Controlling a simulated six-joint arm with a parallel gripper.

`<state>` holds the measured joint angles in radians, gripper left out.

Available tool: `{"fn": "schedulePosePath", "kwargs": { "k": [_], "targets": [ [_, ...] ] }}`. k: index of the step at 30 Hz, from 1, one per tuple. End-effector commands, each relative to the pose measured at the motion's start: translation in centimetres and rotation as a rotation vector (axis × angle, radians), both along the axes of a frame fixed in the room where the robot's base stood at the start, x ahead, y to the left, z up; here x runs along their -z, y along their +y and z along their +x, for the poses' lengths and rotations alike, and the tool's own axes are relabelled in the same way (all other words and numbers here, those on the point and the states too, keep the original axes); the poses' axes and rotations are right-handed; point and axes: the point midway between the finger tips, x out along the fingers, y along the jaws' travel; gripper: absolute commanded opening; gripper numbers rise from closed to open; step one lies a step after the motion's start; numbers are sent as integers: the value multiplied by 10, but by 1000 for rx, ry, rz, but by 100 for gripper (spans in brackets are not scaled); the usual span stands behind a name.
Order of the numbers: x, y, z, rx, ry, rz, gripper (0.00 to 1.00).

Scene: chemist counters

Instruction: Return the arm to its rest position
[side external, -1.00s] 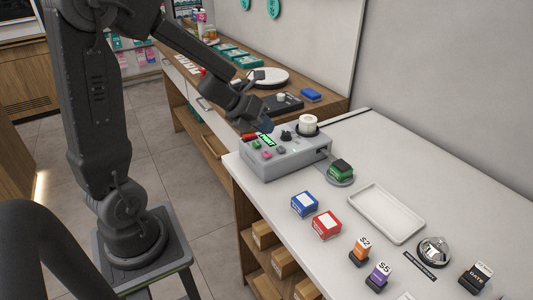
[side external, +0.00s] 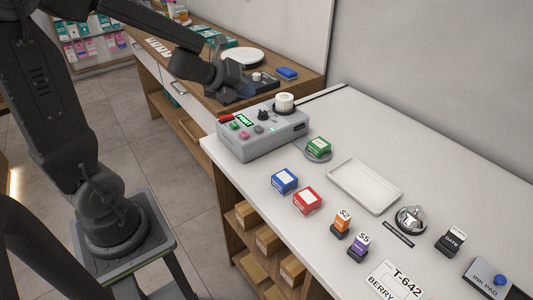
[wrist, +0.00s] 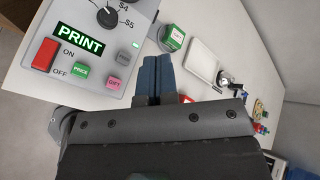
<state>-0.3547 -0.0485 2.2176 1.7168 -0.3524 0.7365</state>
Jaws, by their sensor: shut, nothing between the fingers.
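My gripper (side external: 240,91) is above the back of the grey label machine (side external: 250,148) in the side view, clear of it. Its blue fingers (wrist: 157,66) are together and empty in the wrist view. My arm reaches out from its stand at the left. The machine has a lit green PRINT display (wrist: 80,41), a red ON/OFF switch (wrist: 45,55), green and pink buttons and a dial.
A green box (side external: 319,145) sits on a round plate by the machine. Blue (side external: 284,181) and red boxes (side external: 307,201), a white tray (side external: 365,187), a bell (side external: 411,219) and stamps stand on the white counter. A wooden counter is behind.

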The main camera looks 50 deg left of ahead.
Motion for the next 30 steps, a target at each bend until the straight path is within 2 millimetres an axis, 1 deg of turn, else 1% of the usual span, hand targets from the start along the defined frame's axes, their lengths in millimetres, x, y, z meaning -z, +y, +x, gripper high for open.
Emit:
{"fn": "schedulePosePath", "kwargs": {
  "k": [1,3,5,7,9,11,14,15,18,21,24,27,30],
  "targets": [
    [-16,-4,-1,-115,-51,-64,0],
    [-34,-7,-6,-303,-111,-186,0],
    [-46,-10,-14,-460,-150,-302,0],
    [-56,-14,-27,-636,-181,-449,0],
    [-61,-21,-44,-808,-191,-604,0],
    [-62,-29,-61,-949,-182,-741,0],
    [-59,-49,-91,-1176,-125,-971,0],
    [-57,-59,-104,-1260,-88,-1058,0],
    [-51,-85,-134,-1444,30,-1244,0],
    [-48,-110,-158,-1581,157,-1373,0],
    [-46,-127,-175,-1665,255,-1446,0],
    [-46,-136,-183,-1708,310,-1477,0],
    [-46,-138,-185,-1720,325,-1486,0]
  ]
}}
